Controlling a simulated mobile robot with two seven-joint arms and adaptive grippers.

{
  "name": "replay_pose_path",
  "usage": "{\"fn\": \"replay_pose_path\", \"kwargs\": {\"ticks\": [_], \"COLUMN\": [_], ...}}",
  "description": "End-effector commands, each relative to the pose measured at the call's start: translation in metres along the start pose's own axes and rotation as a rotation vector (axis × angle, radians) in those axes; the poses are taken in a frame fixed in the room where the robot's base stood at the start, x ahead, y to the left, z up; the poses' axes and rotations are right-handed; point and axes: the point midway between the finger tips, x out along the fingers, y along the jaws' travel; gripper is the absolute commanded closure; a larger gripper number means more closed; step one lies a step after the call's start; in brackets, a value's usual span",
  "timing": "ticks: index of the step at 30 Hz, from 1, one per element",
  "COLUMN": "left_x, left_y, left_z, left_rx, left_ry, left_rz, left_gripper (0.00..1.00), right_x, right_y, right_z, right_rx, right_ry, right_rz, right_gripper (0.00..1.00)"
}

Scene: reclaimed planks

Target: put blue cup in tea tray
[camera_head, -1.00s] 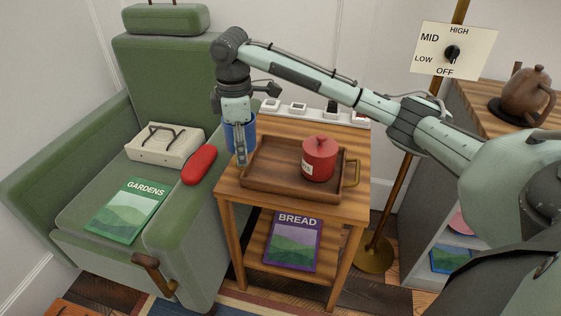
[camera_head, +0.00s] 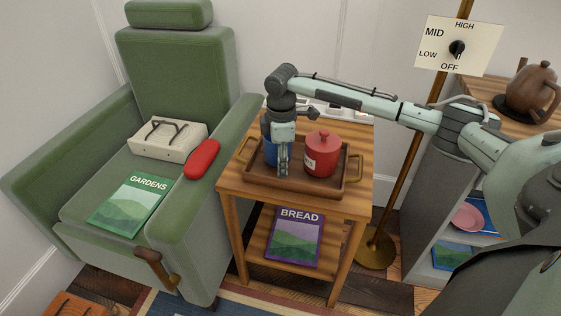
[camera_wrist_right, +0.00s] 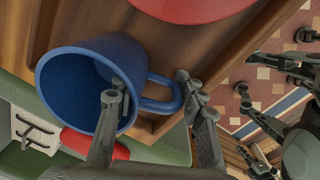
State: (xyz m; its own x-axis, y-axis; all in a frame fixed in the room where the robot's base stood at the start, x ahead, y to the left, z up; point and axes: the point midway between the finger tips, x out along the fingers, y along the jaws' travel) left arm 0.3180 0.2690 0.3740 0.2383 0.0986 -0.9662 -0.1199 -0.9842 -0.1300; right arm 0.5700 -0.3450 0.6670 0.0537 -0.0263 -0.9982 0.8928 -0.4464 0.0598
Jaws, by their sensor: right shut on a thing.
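The blue cup (camera_head: 269,152) is at the left part of the brown tea tray (camera_head: 315,197), partly hidden behind my right gripper (camera_head: 283,172). I cannot tell whether its base touches the tray floor. The wrist view shows the cup (camera_wrist_right: 78,62) with its open mouth and its handle. My right gripper (camera_wrist_right: 150,100) is shut on the cup, with one finger inside the mouth and the other outside near the handle. My left gripper does not show in the head view.
A red lidded pot (camera_head: 321,155) stands in the tray, right of the cup. The tray is on a wooden side table (camera_head: 228,180). A green armchair (camera_head: 180,75) is on the left, and a lamp pole (camera_head: 400,185) is on the right.

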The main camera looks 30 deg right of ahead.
Motion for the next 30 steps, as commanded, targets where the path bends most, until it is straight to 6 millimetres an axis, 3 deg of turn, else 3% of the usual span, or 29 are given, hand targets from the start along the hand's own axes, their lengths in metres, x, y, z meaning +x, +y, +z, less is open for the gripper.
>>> {"fn": "replay_pose_path", "kwargs": {"ticks": [11, 12, 13, 25, 30], "left_x": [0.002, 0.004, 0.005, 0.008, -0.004], "left_y": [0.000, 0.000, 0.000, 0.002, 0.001], "left_z": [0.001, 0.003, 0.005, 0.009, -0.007], "left_rx": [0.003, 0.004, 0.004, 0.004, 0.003], "left_ry": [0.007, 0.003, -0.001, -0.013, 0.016], "left_rz": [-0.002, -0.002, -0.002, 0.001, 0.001], "left_gripper": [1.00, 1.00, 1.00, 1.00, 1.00], "right_x": [0.001, 0.002, 0.002, 0.000, -0.030], "right_y": [0.000, 0.000, 0.000, 0.000, 0.001], "right_z": [0.000, 0.000, 0.000, 0.000, 0.000], "right_rx": [0.001, 0.000, 0.000, 0.000, 0.001], "right_ry": [0.001, 0.000, 0.000, 0.000, 0.002], "right_rz": [0.002, 0.001, 0.001, 0.001, 0.004], "right_gripper": [1.00, 0.56, 0.53, 0.52, 0.52]}}
